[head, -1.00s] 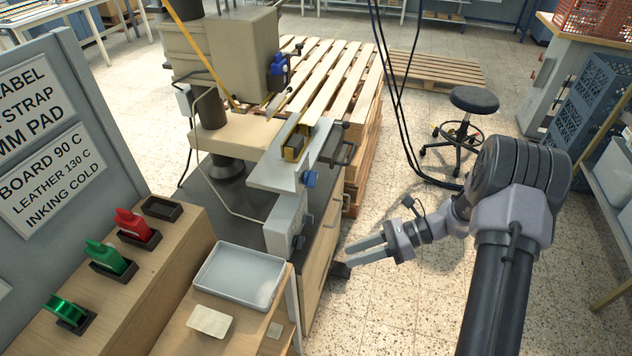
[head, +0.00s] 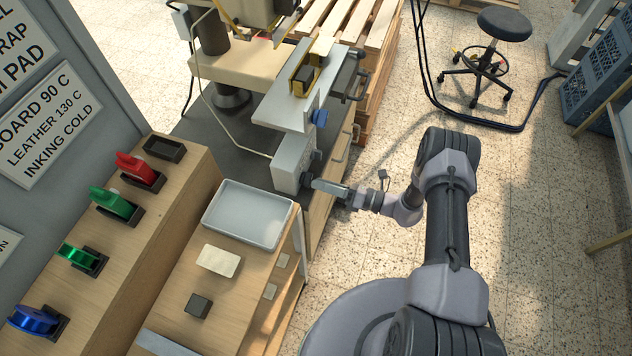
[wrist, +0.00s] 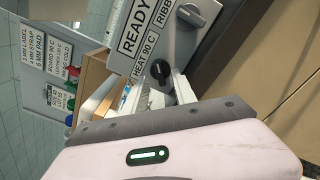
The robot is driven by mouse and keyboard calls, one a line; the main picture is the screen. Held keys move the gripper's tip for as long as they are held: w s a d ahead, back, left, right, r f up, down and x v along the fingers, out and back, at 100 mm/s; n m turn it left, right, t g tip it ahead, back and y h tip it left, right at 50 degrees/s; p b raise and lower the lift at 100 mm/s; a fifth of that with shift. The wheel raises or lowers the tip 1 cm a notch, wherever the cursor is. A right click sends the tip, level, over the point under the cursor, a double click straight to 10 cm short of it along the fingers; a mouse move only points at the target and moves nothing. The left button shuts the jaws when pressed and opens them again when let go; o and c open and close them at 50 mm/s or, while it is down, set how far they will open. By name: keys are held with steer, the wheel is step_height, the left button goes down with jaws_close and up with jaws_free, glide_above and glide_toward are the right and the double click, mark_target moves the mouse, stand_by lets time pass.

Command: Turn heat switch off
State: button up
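The heat switch looks to be the black round knob (wrist: 161,70) beside the "HEAT 90 C" label (wrist: 146,57) in the wrist view. It sits on the front of the grey control box (head: 288,170) at the press. My gripper (head: 316,184) is level with the box face, its fingertips very close to it. In the wrist view my gripper's two fingers (wrist: 166,82) are apart, with the knob showing between their tips. I cannot tell whether either finger touches it. The knob's pointer direction is too small to read.
A grey knob (wrist: 191,16) sits higher on the panel. A grey tray (head: 248,214) stands on the wooden bench left of my gripper. Coloured foil rolls sit further left. A black handle (head: 352,75) juts from the press above. Open floor lies to the right.

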mark_target(306, 179)
steer(key=shift+x, duration=1.1)
steer(key=shift+c, duration=0.4)
jaws_close()
steer(key=n+b, duration=0.3)
steer(key=n, duration=0.6)
steer(key=shift+n+b, duration=0.3)
steer(key=shift+n, duration=0.3)
